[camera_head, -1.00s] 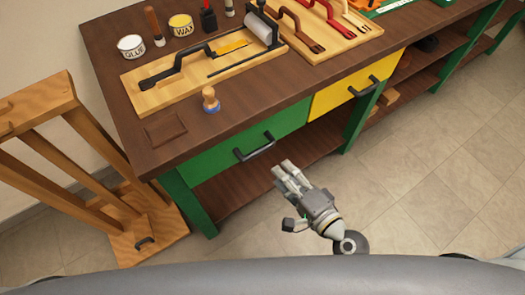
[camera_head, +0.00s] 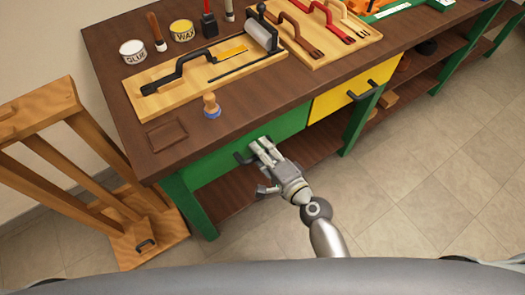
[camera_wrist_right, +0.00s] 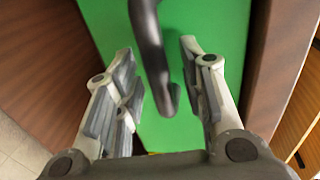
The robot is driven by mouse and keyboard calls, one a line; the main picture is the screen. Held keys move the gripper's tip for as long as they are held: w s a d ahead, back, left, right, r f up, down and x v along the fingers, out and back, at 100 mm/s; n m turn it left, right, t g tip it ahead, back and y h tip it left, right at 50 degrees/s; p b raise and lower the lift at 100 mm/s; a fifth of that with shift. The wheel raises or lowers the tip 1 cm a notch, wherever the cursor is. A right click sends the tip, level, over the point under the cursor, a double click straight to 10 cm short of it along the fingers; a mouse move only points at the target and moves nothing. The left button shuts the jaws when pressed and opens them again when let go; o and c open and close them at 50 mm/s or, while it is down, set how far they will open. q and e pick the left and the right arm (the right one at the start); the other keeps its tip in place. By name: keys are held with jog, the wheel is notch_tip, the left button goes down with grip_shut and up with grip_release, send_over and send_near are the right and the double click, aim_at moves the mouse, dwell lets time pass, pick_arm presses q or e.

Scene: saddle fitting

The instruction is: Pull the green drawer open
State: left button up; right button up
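The green drawer (camera_head: 218,160) is under the front edge of the workbench at the left, and its front looks flush with the bench. Its dark bar handle (camera_head: 242,157) is partly hidden by my right gripper (camera_head: 258,148) in the head view. In the right wrist view the green drawer front (camera_wrist_right: 190,125) fills the middle, and the handle (camera_wrist_right: 152,50) stands between the two fingers of my right gripper (camera_wrist_right: 160,90). The fingers are spread, with a gap on each side of the handle. My left gripper is not in view.
The yellow drawer (camera_head: 345,95) with its own handle is right of the green one. The wooden bench top (camera_head: 150,100) holds tools, a glue tin (camera_head: 132,50) and a wax tin (camera_head: 182,30). A wooden rack (camera_head: 60,150) stands at the left. The floor in front is clear.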

jog(key=shift+c, duration=0.4)
grip_shut()
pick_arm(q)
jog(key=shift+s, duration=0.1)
pick_arm(e)
jog(key=shift+f, duration=0.1)
